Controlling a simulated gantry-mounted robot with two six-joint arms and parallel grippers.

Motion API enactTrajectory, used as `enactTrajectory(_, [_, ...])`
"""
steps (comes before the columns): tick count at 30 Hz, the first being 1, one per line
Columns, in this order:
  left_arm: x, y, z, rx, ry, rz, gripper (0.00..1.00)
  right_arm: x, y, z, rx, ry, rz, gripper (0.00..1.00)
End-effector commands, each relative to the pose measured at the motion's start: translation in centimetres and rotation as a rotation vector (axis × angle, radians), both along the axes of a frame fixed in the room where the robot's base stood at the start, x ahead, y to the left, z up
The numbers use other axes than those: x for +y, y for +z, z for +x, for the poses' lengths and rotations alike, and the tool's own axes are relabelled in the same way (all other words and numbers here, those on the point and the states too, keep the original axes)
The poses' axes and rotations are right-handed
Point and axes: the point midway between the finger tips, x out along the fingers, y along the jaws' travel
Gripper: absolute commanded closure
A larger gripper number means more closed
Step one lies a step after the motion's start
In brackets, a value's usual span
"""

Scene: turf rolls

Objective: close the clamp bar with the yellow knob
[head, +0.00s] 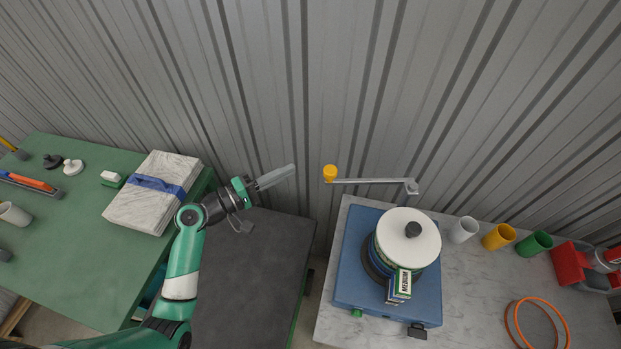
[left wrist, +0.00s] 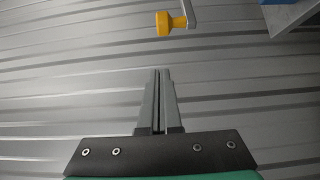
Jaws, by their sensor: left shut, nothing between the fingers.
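The yellow knob (head: 330,173) sits at the free left end of the grey clamp bar (head: 370,181). The bar reaches left from a bracket at the back of the blue base (head: 352,262), out past the marble table's left edge. A turf roll with a white disc (head: 408,238) on top stands on the base. My left gripper (head: 293,170) is shut and empty, a short gap left of the knob. In the left wrist view the shut fingers (left wrist: 161,72) point toward the knob (left wrist: 164,23), apart from it. My right gripper is not in view.
White, orange and green cups (head: 498,236) line the marble table (head: 470,290), with a red tool holder (head: 572,262) and an orange ring (head: 537,324) at right. A green table (head: 75,250) holds a strapped white stack (head: 152,205). A corrugated wall stands behind.

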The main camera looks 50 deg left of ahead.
Motion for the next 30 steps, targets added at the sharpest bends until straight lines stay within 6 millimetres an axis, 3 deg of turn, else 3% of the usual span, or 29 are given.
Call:
enactTrajectory(1, [0.8,-1.3,-0.5,0.005,0.022,-0.004,1.00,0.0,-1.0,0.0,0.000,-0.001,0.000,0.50])
enactTrajectory(2, [1.1,-1.4,-0.6,0.006,0.029,-0.004,1.00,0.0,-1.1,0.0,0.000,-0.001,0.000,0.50])
enactTrajectory(11, [1.3,-1.1,0.3,0.004,0.033,-0.001,1.00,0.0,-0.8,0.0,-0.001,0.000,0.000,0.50])
enactTrajectory(25, [0.1,-1.0,9.6,0.003,0.032,0.000,1.00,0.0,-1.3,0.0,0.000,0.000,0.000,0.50])
enactTrajectory(30, [-2.4,-0.9,8.0,0.005,0.033,0.000,1.00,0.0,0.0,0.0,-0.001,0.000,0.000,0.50])
